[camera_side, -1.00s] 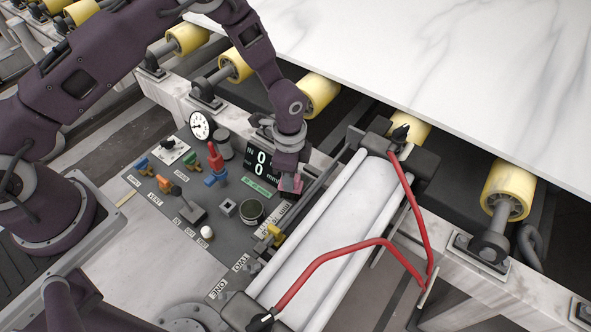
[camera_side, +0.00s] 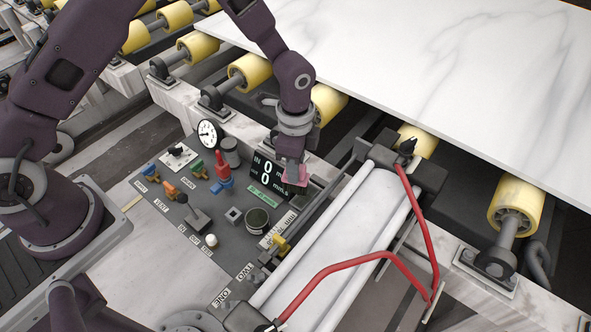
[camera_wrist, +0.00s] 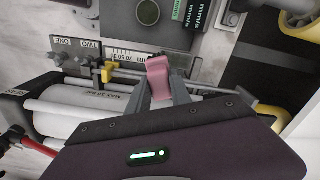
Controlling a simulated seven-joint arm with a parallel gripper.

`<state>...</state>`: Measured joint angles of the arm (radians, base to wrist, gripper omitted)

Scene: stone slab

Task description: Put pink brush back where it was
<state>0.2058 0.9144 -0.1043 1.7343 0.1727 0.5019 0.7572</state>
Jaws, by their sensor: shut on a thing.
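The pink brush (camera_wrist: 158,75) is held between the two grey fingers of my gripper (camera_wrist: 158,92) in the wrist view. Its pink body stands up past the fingertips; bristles cannot be made out. In the side view the brush (camera_side: 299,176) shows as a small pink patch at the end of my gripper (camera_side: 293,180). It is beside the digital display, over the strip between the control panel (camera_side: 232,244) and the white rollers. I cannot tell whether the brush touches anything below.
The panel carries a display (camera_side: 268,174), a round dial (camera_side: 208,133), several levers and a dark round cup (camera_side: 257,221). A yellow clamp (camera_side: 281,245) sits on a rail beside the white rollers (camera_side: 340,235). Red bent bars (camera_side: 420,220) stand right. The marble slab (camera_side: 430,70) lies behind.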

